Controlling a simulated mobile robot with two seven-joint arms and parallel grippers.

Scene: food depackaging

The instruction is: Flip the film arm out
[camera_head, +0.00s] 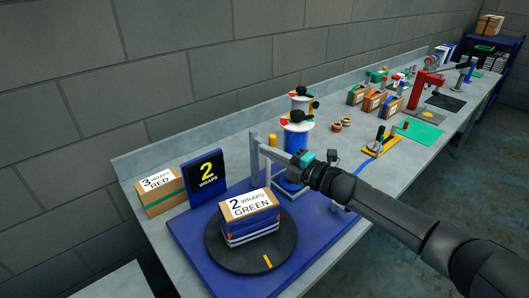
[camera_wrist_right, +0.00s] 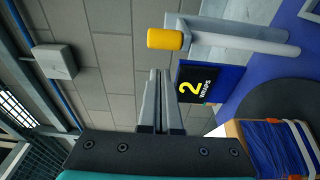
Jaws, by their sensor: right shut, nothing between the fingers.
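The film arm (camera_head: 255,160) is a light grey bar frame at the back right of the blue wrapping base (camera_head: 190,241), with a yellow knob (camera_head: 272,140) beside it. In the right wrist view, a grey bar (camera_wrist_right: 240,37) with a yellow knob (camera_wrist_right: 168,39) shows just past the fingertips. My right gripper (camera_head: 284,155) reaches in from the right, close to the film arm. In its wrist view, the fingers (camera_wrist_right: 157,78) are shut with nothing between them. My left gripper is not in view.
A box marked "2 wraps green" (camera_head: 250,204) sits on the black turntable (camera_head: 222,258). A "2 wraps" sign (camera_head: 207,171) and a "3 wraps red" box (camera_head: 160,191) stand to the left. Film spools (camera_head: 294,138) stand behind my gripper. Tools and boxes line the far bench.

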